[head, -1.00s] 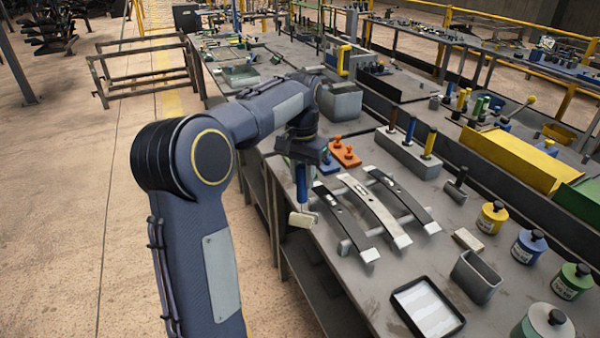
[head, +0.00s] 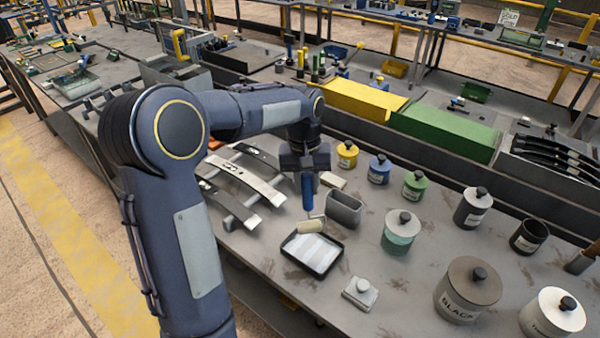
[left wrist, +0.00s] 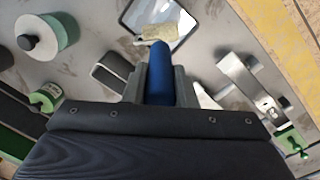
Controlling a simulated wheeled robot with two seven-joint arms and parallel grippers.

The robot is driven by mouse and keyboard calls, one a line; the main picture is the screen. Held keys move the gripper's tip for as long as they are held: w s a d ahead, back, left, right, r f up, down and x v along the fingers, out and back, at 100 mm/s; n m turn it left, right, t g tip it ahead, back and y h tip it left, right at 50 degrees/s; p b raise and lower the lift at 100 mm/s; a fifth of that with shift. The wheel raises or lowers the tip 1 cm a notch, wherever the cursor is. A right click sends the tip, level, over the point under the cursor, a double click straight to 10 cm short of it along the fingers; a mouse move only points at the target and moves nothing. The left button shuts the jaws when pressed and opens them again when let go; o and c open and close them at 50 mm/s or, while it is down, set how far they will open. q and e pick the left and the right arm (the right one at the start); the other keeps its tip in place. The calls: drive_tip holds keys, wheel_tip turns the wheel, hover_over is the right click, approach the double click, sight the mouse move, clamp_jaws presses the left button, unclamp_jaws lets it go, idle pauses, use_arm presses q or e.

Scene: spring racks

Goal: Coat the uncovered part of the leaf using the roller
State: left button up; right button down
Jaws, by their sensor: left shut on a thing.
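My left gripper (head: 305,172) is shut on the blue handle of the roller (head: 308,195), which hangs down from it. The roller's cream head (head: 311,226) is at the back edge of the black paint tray (head: 341,258), which has a pale inside; I cannot tell whether they touch. The left wrist view shows the roller handle (left wrist: 160,75) between the fingers and the tray (left wrist: 190,42) beyond. Silver and dark leaf springs lie on a rack to the left; one silver leaf (head: 247,181) shows best, and my arm partly hides the others. My right gripper is out of view.
A grey open bin (head: 343,208) stands just right of the roller. A light block (head: 333,180) and several lidded pots stand behind and to the right, including a green-grey pot (head: 400,232). A small block with a knob (head: 360,291) sits in front of the tray.

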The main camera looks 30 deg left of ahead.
sight(310, 199)
use_arm(q)
drive_tip(key=shift+w+d+f, duration=0.15)
drive_tip(key=shift+d, duration=0.4)
wheel_tip(310, 199, down, 5)
drive_tip(key=b, duration=0.4)
drive_tip(key=shift+b, duration=0.3)
drive_tip(key=shift+a+f+b, duration=0.1)
drive_tip(key=shift+f+b, duration=0.95)
drive_tip(key=shift+f, duration=0.95)
drive_tip(key=shift+r+p, duration=1.85)
drive_tip(key=shift+r, duration=0.35)
